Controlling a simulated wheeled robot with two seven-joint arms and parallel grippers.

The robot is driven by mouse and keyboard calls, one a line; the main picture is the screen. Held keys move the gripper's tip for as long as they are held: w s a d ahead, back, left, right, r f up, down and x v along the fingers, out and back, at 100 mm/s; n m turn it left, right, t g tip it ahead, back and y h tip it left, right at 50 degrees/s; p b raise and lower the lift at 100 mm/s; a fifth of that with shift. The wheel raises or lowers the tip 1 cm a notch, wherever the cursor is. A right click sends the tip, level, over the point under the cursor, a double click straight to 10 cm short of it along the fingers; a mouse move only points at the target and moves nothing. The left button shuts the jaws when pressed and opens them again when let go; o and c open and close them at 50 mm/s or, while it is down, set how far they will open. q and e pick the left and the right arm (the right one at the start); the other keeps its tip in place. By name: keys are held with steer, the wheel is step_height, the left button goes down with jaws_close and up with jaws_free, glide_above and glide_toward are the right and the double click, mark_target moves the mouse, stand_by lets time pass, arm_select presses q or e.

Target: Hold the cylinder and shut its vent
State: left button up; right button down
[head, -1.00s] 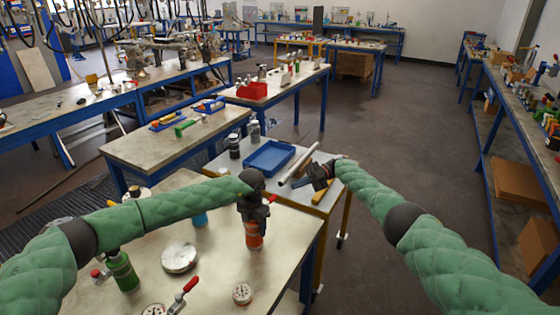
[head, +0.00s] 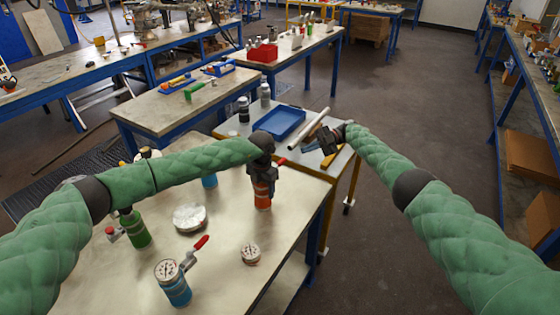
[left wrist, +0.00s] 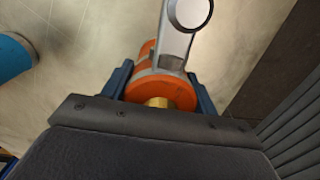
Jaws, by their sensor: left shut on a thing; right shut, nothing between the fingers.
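An orange cylinder (head: 263,196) stands upright at the right part of the near table. My left gripper (head: 262,180) is shut around it from above, and its dark body hides the cylinder's top. A small red lever (head: 281,161) sticks out to the right beside the gripper. In the left wrist view the orange cylinder (left wrist: 178,92) lies between the two blue fingers, with a brass fitting (left wrist: 158,102) and a grey metal part with a round end (left wrist: 176,40). My right gripper (head: 326,141) is shut and empty, right of the cylinder, over the cart. I cannot tell the vent's position.
The near table (head: 225,255) also bears a blue cylinder with gauge and red lever (head: 174,285), a green cylinder (head: 136,230), a round metal lid (head: 190,217) and a loose gauge (head: 250,254). A blue tray (head: 279,122) and pale tube (head: 309,128) lie on the cart.

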stand_by(0.4)
arm_select(q)
steer(key=o, duration=1.5)
